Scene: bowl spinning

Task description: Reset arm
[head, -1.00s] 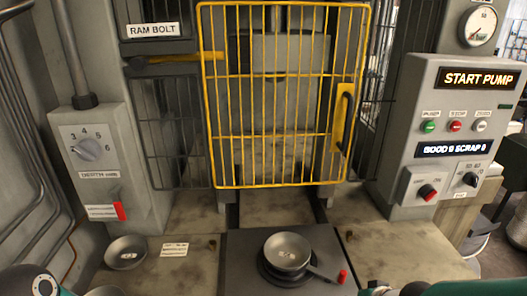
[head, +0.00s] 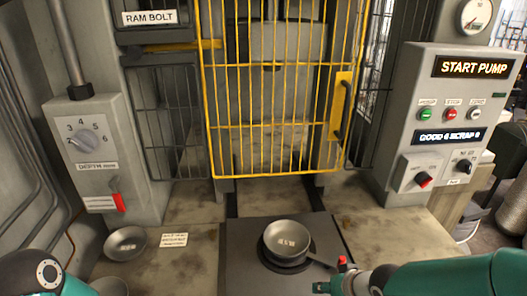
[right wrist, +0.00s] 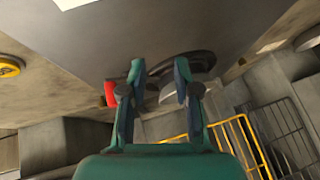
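A grey bowl (head: 286,240) sits on a dark round seat on the dark sliding plate (head: 243,262) in front of the yellow cage door. A lever with a red tip (head: 342,262) lies beside it to the right. My right gripper (head: 322,287) comes in from the lower right, just in front of the red tip, apart from the bowl. In the right wrist view my right gripper (right wrist: 159,78) has its two fingers spread with nothing held between them. The red tip (right wrist: 111,94) and round bowl seat show beyond the fingers. My left arm shows at the lower left; its gripper is out of frame.
The yellow cage door (head: 275,95) is closed behind the plate. A control panel (head: 445,120) reading START PUMP stands right. A depth-dial box (head: 92,145) with a red-handled lever stands left. Another bowl (head: 125,241) rests on the left bench.

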